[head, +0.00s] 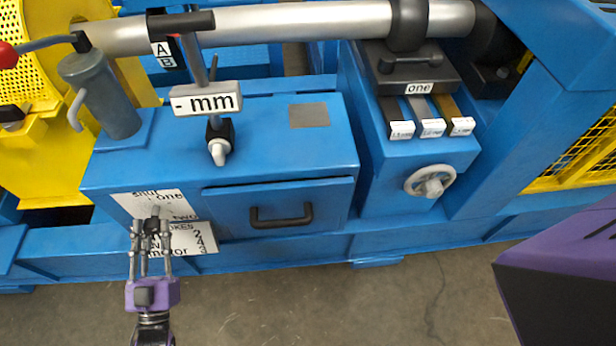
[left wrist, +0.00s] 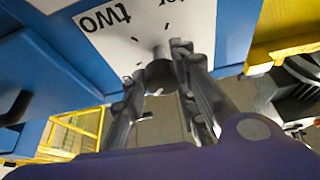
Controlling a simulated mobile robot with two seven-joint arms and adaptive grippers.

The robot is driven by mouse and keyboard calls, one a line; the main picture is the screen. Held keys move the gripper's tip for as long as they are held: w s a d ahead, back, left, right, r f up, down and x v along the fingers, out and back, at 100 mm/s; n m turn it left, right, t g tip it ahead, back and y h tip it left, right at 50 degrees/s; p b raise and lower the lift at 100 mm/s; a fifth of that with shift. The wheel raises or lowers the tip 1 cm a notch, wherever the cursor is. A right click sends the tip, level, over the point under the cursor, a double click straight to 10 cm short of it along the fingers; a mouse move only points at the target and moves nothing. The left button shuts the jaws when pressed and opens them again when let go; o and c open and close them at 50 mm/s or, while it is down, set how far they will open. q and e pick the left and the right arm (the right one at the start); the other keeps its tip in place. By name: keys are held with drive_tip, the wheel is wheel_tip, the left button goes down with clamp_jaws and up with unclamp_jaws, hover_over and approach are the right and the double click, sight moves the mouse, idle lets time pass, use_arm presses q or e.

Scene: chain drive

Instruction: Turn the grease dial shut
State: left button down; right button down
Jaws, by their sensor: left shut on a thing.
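The grease dial is a dark knob (head: 152,225) on a white plate (head: 130,203) at the lower left of the blue cabinet. In the left wrist view the knob (left wrist: 160,75) sits between the fingertips, with "two" readable upside down on the plate (left wrist: 112,40). I cannot tell which mark the dial points at. My right gripper is out of view.
A drawer with a black handle (head: 281,217) is right of the dial. A handwheel (head: 430,181), a grey pump cylinder (head: 101,95) and an "mm" gauge (head: 206,98) are around it. A lower plate (head: 195,238) hangs below. The floor in front is clear.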

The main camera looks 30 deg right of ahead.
use_arm(q)
drive_tip(key=n, duration=0.1)
drive_tip(key=n+y, duration=0.1)
drive_tip(key=n, duration=0.2)
drive_tip(key=shift+s+d+f+t+y+p, duration=0.1)
drive_tip(key=shift+s+d+t+y+p, duration=0.2)
drive_tip(key=shift+d+y+p, duration=0.1)
drive_tip(key=n+y, duration=0.1)
drive_tip(key=n, duration=0.1)
drive_tip(key=n+y+p, duration=0.1)
drive_tip(key=n, duration=0.2)
drive_tip(key=shift+r+y, duration=0.2)
drive_tip(key=shift+y, duration=0.2)
drive_tip(key=n+y+p, duration=0.1)
drive_tip(key=n, duration=0.2)
drive_tip(key=shift+w+r+n+y, duration=0.1)
drive_tip(key=shift+n+y, duration=0.2)
drive_tip(key=shift+n+p, duration=0.3)
drive_tip(key=shift+n, duration=0.3)
drive_tip(key=shift+r, duration=0.1)
drive_tip(key=c, duration=1.5)
unclamp_jaws()
